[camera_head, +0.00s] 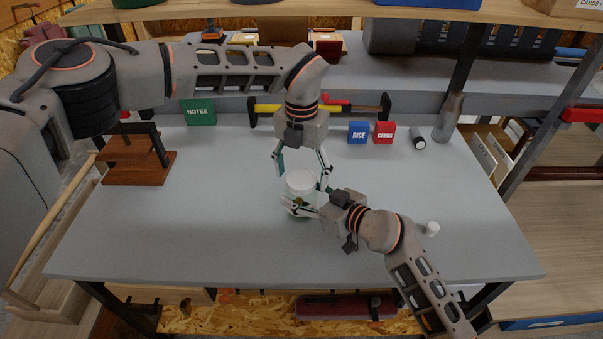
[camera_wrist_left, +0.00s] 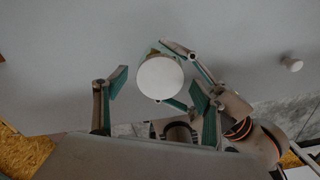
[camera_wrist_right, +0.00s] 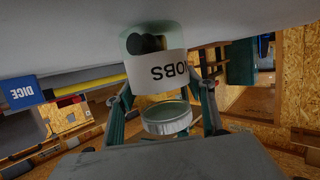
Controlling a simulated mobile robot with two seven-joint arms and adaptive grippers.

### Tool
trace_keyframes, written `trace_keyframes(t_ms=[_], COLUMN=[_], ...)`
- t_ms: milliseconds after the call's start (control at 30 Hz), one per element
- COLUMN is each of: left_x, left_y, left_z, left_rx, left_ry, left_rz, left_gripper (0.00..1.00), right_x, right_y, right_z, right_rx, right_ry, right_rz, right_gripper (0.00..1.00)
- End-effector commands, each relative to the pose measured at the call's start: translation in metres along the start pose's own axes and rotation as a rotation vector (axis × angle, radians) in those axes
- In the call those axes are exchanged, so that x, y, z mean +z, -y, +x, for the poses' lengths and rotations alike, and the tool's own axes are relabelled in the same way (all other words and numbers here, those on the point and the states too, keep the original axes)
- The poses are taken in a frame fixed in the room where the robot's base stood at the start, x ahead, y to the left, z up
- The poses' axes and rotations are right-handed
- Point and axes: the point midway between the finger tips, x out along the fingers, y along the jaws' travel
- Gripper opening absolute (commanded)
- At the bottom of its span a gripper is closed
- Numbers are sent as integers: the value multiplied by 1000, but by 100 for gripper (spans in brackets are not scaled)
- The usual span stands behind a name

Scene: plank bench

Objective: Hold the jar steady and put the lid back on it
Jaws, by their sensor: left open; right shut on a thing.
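The jar (camera_wrist_right: 155,72) stands upright on the bench, with a white label, clear glass and dark contents; the right wrist view shows it upside down. A white round lid (camera_head: 300,180) is over the jar's mouth; it also shows in the left wrist view (camera_wrist_left: 160,77) and the right wrist view (camera_wrist_right: 167,120). My right gripper (camera_head: 305,207) is shut on the jar's side from the right. My left gripper (camera_head: 301,178) points down from above, open, with its fingers apart on either side of the lid.
A small white knob-like piece (camera_head: 432,228) lies right of my right wrist. Behind are a blue dice box (camera_head: 358,132), a red cards box (camera_head: 384,132), a grey bottle (camera_head: 448,118) and a green notes box (camera_head: 199,112). A wooden stand (camera_head: 138,170) is left. The bench's front left is clear.

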Motion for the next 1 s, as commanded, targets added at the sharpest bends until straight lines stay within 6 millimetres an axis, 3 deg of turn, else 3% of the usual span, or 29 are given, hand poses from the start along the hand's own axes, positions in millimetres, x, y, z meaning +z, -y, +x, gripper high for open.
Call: trace_keyframes(t_ms=[600,1000], left_x=[1,0], left_y=[0,0], left_z=[-104,-118], left_rx=[1,0], left_ry=[3,1], left_rz=[0,1], left_gripper=[70,70], right_x=[0,0], right_y=[0,0], right_z=[0,0], right_rx=[0,0], right_ry=[1,0], right_rz=[0,0], right_gripper=[0,0])
